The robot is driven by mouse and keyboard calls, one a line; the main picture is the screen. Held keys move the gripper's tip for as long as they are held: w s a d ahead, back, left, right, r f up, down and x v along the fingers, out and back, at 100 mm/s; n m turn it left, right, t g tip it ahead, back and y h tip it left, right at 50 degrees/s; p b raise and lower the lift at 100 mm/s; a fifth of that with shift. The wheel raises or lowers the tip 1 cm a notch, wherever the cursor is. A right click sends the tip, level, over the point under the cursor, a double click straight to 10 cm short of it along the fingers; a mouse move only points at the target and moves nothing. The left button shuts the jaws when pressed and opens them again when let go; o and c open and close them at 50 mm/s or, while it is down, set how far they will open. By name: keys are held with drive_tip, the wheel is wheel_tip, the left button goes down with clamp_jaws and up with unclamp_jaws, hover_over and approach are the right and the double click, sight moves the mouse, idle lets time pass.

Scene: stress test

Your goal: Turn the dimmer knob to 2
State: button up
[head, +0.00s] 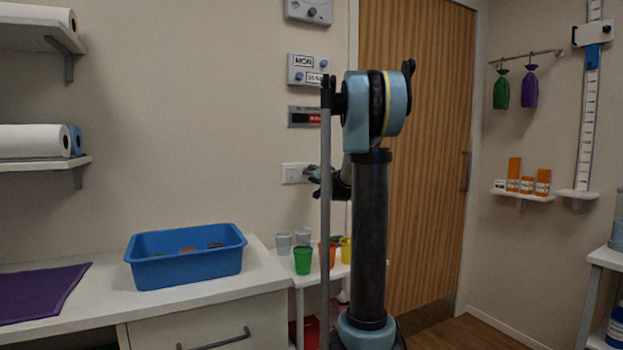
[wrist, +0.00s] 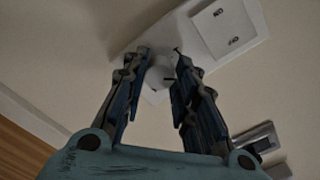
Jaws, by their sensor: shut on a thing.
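The pale dimmer knob (wrist: 158,76) shows between my gripper's fingertips (wrist: 162,60) in the wrist view. The fingers are closed around it, one on each side. The white wall plate (wrist: 185,42) lies behind it, with a square rocker (wrist: 228,27) carrying small dark marks. I cannot read any number or pointer on the knob. In the head view, the plate (head: 292,173) is on the wall, left of the door, and my gripper (head: 312,178) reaches its right side. There the knob is hidden by my gripper.
A blue tub (head: 185,277) stands on the white counter (head: 215,294). A green cup (head: 303,261) and other cups stand on a small table beside it. Labelled wall boxes (head: 308,70) and a dark panel (head: 304,117) are above the plate. The wooden door (head: 428,150) is right.

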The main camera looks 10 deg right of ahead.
drive_tip(key=shift+d, duration=0.1)
drive_tip(key=o, duration=1)
drive_tip(key=shift+o, duration=0.2)
drive_tip(key=v, duration=1.2)
drive_tip(key=s+a+f+n+g, duration=0.3)
drive_tip(key=s+a+f+g, duration=0.15)
drive_tip(key=s+f, duration=0.3)
drive_tip(key=s+a+f+n+g, duration=0.25)
drive_tip(key=s+a+f, duration=0.35)
drive_tip(key=s, duration=0.3)
drive_tip(key=s+d+f+g+h, duration=0.2)
drive_tip(key=s+f, duration=0.4)
drive_tip(key=s, duration=0.3)
drive_tip(key=s+d+f+g+h, duration=0.1)
drive_tip(key=s+d+f+g, duration=0.1)
drive_tip(key=s+f, duration=0.5)
drive_tip(key=s+d+f+n+g+h, duration=0.1)
drive_tip(key=s+f+g+h, duration=0.1)
drive_tip(key=s+f+g, duration=0.2)
drive_tip(key=s+f, duration=0.3)
drive_tip(key=s, duration=0.5)
drive_tip(key=shift+s+d+h, duration=0.3)
drive_tip(key=shift+s+d, duration=0.05)
drive_tip(key=shift+d, duration=0.05)
